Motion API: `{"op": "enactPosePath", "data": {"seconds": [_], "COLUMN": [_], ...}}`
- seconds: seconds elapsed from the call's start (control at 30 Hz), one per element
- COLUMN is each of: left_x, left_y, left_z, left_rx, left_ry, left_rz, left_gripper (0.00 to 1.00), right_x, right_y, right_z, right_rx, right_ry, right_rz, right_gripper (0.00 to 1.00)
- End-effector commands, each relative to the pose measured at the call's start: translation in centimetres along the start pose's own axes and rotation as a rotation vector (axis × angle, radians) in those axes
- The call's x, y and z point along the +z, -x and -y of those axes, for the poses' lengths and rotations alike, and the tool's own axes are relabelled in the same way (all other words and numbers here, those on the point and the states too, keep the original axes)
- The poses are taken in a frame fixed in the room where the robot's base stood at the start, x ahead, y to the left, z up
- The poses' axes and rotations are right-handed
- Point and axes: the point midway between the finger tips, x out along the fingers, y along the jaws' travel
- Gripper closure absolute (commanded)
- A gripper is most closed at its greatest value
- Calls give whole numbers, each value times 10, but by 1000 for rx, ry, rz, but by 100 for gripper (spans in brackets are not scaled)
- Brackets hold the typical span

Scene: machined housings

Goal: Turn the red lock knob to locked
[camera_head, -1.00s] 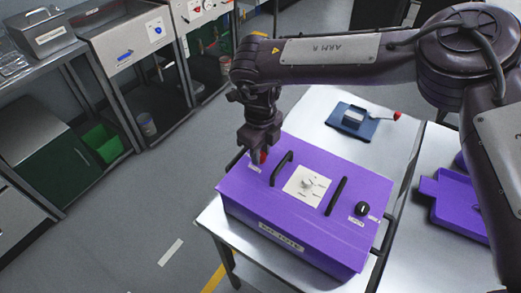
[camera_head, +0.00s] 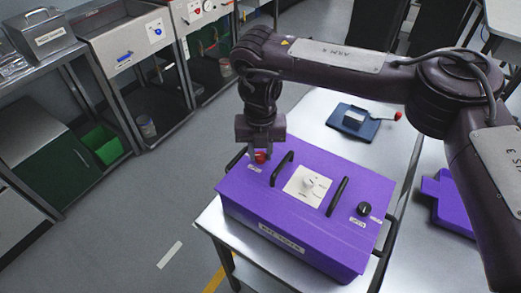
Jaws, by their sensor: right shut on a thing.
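A purple housing (camera_head: 300,228) with black handles stands on a light table. The red lock knob (camera_head: 261,157) is on its top near the far left corner, with a small label (camera_head: 254,169) beside it that I cannot read. My right gripper (camera_head: 262,156) points down from above with its fingers around the knob, shut on it and hiding part of it. The knob's exact angle is too small to tell. My left gripper is not in view.
A white plate with a pale knob (camera_head: 309,183) and a black knob (camera_head: 364,209) are also on the housing top. Black handles (camera_head: 282,168) rise close to the right gripper. A blue tray (camera_head: 370,130) lies behind, and a purple part (camera_head: 450,205) at the right.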

Motion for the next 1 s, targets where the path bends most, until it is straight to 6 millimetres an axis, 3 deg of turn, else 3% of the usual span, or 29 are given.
{"op": "enactPosePath", "data": {"seconds": [0.5,1.0], "left_x": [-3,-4], "left_y": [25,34], "left_z": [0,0], "left_rx": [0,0], "left_ry": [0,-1], "left_rz": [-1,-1], "left_gripper": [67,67], "right_x": [0,0], "right_y": [3,0], "right_z": [0,0], "right_rx": [1,0], "right_ry": [-435,-602], "right_rz": [0,0], "right_gripper": [97,97]}}
